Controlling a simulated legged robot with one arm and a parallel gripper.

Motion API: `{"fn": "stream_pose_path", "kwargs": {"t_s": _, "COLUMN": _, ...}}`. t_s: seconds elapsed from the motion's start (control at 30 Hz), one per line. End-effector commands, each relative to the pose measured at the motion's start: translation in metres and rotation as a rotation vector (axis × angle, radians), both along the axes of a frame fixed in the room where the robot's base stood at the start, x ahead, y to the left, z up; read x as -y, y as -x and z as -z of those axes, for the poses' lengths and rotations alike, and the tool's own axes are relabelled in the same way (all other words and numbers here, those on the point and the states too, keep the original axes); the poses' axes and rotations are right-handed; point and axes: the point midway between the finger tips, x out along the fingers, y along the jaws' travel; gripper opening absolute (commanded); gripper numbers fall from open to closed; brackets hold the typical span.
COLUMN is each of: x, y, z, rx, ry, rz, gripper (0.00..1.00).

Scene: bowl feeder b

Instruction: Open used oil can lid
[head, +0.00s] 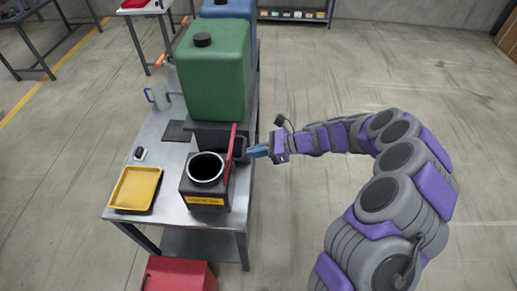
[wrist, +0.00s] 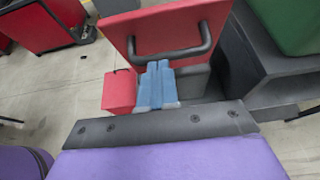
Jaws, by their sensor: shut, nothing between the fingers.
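The used oil can (head: 205,203) is a dark box with a yellow label, at the front right of the metal table. Its round top opening is uncovered. The red lid (head: 229,155) stands upright at the can's right edge, seen nearly edge-on. In the wrist view the lid (wrist: 150,30) shows its flat face and a dark bar handle (wrist: 172,53). My gripper (head: 257,151) is just right of the lid, on its handle side. Its blue fingers (wrist: 156,85) are shut and empty, with their tips close to the handle; I cannot tell if they touch it.
A large green container (head: 215,75) stands behind the can, with a blue one (head: 228,10) farther back. A yellow tray (head: 136,188) and a mug (head: 159,96) are on the table's left. A red box (head: 180,275) is on the floor in front. Floor to the right is clear.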

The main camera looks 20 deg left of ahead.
Motion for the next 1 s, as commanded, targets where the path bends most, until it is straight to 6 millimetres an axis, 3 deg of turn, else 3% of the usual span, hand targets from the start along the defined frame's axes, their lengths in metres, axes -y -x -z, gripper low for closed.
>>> {"fn": "stream_pose_path", "kwargs": {"t_s": 0.03, "x": -0.004, "y": 0.002, "z": -0.01, "rx": 0.004, "ry": 0.024, "rz": -0.005, "gripper": 0.0}}
{"fn": "stream_pose_path", "kwargs": {"t_s": 0.43, "x": -0.027, "y": 0.008, "z": -0.026, "rx": 0.049, "ry": 0.214, "rz": -0.005, "gripper": 0.0}}
{"fn": "stream_pose_path", "kwargs": {"t_s": 1.0, "x": -0.035, "y": 0.008, "z": -0.025, "rx": 0.067, "ry": 0.283, "rz": 0.0, "gripper": 0.0}}
